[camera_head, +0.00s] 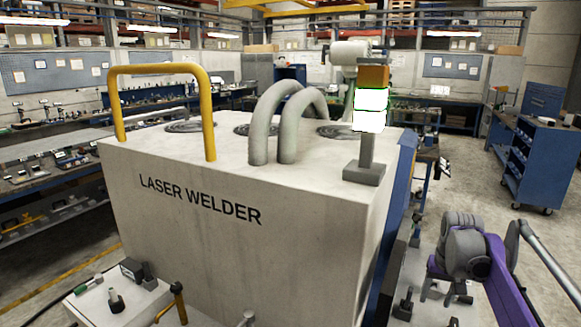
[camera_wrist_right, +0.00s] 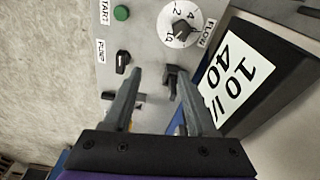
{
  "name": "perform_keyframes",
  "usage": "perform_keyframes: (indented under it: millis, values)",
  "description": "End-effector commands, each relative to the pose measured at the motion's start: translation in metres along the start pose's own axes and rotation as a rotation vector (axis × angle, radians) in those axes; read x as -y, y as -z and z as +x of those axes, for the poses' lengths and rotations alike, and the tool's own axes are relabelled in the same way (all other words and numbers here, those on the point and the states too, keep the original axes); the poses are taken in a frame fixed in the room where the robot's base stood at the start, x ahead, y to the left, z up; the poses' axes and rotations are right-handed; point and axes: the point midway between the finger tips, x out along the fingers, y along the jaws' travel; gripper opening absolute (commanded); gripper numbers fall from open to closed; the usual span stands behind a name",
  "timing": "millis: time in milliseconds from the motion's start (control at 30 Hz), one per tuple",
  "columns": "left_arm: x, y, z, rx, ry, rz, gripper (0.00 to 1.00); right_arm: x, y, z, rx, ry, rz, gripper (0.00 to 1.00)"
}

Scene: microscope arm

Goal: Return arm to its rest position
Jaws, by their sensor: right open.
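I cannot make out a microscope arm in either view. My right gripper (camera_wrist_right: 160,78) is open in the right wrist view, with its two grey fingers pointing at a grey control panel (camera_wrist_right: 135,33). A dark small knob or lever (camera_wrist_right: 172,80) is close to the right fingertip; I cannot tell whether they touch. The panel carries a green START button (camera_wrist_right: 121,12), a black PUMP switch (camera_wrist_right: 123,60) and a FLOW dial (camera_wrist_right: 181,30). In the head view my purple right arm is at the lower right. My left gripper is not in view.
A large white laser welder (camera_head: 240,245) fills the middle, with a yellow handle (camera_head: 207,115), grey hoses (camera_head: 262,130) and a lit signal lamp (camera_head: 370,110) on top. A blue cart (camera_head: 535,165) stands at right. Floor (camera_head: 455,190) is free before the cart.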

Motion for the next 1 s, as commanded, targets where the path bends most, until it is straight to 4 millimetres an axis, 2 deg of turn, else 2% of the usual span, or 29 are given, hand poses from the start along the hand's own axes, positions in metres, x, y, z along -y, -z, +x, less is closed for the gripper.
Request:
perform_keyframes:
  millis: [33,100,333,467,600,700,833,1000]
  values:
    - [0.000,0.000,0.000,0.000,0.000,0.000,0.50,0.013,-0.018,-0.005,-0.021,0.005,-0.025,0.57]
    - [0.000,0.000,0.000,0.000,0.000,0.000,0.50,0.027,-0.042,-0.010,-0.052,0.011,-0.055,0.57]
    - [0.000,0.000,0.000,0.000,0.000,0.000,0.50,0.062,-0.130,-0.011,-0.153,0.037,-0.153,0.57]
    - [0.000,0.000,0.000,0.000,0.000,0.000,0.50,0.074,-0.184,0.000,-0.211,0.056,-0.207,0.57]
    - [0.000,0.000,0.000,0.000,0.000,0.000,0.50,0.082,-0.241,0.020,-0.272,0.079,-0.264,0.57]
    - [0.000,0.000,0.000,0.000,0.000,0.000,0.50,0.084,-0.276,0.037,-0.310,0.094,-0.298,0.57]
    - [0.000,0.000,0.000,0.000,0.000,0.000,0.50,0.085,-0.308,0.055,-0.347,0.110,-0.330,0.57]
    - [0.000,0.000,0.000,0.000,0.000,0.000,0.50,0.085,-0.324,0.067,-0.367,0.119,-0.346,0.57]
